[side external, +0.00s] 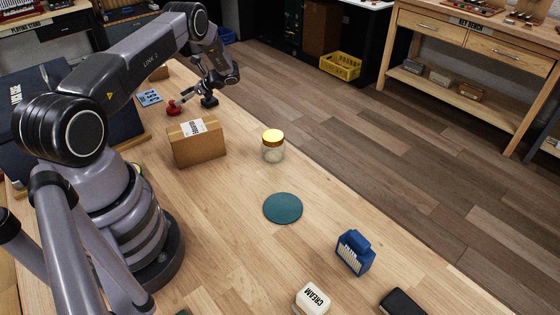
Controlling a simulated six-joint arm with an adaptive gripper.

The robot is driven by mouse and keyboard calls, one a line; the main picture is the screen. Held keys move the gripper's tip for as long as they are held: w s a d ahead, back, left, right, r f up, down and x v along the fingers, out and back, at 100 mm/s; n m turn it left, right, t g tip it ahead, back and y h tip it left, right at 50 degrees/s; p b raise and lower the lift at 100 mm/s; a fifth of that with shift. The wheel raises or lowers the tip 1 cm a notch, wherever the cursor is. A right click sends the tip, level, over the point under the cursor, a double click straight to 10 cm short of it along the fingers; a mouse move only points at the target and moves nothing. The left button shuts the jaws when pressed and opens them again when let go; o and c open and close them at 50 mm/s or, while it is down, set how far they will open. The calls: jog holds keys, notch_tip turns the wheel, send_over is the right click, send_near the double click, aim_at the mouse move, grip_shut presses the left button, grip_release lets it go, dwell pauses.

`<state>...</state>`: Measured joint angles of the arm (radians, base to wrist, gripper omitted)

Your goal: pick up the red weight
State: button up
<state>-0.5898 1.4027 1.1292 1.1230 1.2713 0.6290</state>
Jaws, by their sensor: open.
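The red weight (174,107) stands on the wooden table near its far end, behind the cardboard box. My gripper (196,97) is low over the table just right of the red weight, with its jaws open and apart. One finger reaches close to the weight's right side; whether it touches cannot be told at this size. A dark shape (209,101) shows at the gripper's right side, too small to tell whether it is a fingertip or a separate object.
A cardboard box (197,148) stands in front of the weight. A gold-lidded glass jar (273,152), a teal round mat (283,208), a blue brush-like block (355,253), a cream container (312,299) and a black case (402,302) are nearer. A blue-grey card (148,97) lies left of the weight.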

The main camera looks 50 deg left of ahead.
aim_at(173, 101)
jog(key=x, duration=0.5)
jog(key=shift+w+a+f, duration=0.15)
jog(key=shift+w+a, duration=0.05)
jog(key=shift+a, duration=0.1)
grip_shut()
